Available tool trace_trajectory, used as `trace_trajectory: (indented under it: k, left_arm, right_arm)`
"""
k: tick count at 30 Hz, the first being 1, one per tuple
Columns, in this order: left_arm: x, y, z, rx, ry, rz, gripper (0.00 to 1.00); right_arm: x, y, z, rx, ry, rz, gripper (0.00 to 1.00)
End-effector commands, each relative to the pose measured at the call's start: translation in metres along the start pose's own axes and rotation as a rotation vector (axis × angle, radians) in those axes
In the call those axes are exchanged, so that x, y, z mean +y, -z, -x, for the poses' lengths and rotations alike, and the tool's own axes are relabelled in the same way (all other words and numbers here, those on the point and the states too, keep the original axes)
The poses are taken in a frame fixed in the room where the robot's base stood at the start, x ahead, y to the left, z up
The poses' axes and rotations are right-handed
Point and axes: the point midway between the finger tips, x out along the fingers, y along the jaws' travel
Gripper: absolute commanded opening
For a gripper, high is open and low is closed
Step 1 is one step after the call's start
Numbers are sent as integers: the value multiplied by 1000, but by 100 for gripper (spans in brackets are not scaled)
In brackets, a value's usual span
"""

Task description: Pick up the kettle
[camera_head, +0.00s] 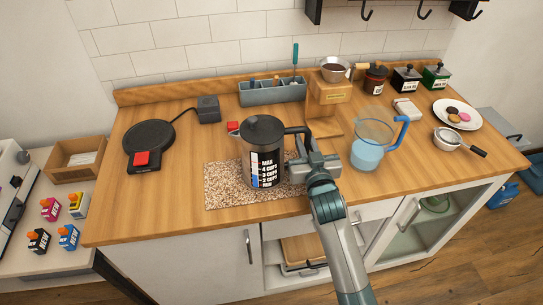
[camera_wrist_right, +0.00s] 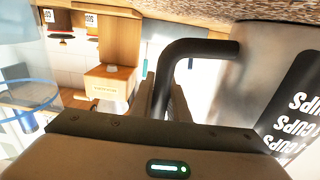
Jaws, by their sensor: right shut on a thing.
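The kettle (camera_head: 262,158) is a dark-lidded cylinder with cup markings, standing over the speckled mat (camera_head: 222,192) on the wooden counter in the head view. I cannot tell whether its base touches the mat. My right gripper (camera_head: 303,165) is at the kettle's right side, shut on its black handle. In the right wrist view the handle (camera_wrist_right: 197,47) bends down between the fingers (camera_wrist_right: 163,98), with the kettle body (camera_wrist_right: 262,75) at the right. My left gripper is not in view.
A glass jug of water (camera_head: 368,150) stands close to the right of my right arm. A wooden coffee stand (camera_head: 326,95) is behind. A black round hot plate (camera_head: 149,140) is at the left, and bare counter lies between it and the mat.

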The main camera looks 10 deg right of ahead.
Motion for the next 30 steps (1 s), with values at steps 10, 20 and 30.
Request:
trace_trajectory:
  k: [10, 20, 30]
  left_arm:
    - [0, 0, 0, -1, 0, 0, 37]
    - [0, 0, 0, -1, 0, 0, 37]
    - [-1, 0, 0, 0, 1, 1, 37]
  right_arm:
    - [0, 0, 0, 0, 0, 0, 0]
    - [0, 0, 0, 0, 0, 0, 0]
    - [0, 5, 0, 9, 1, -5, 0]
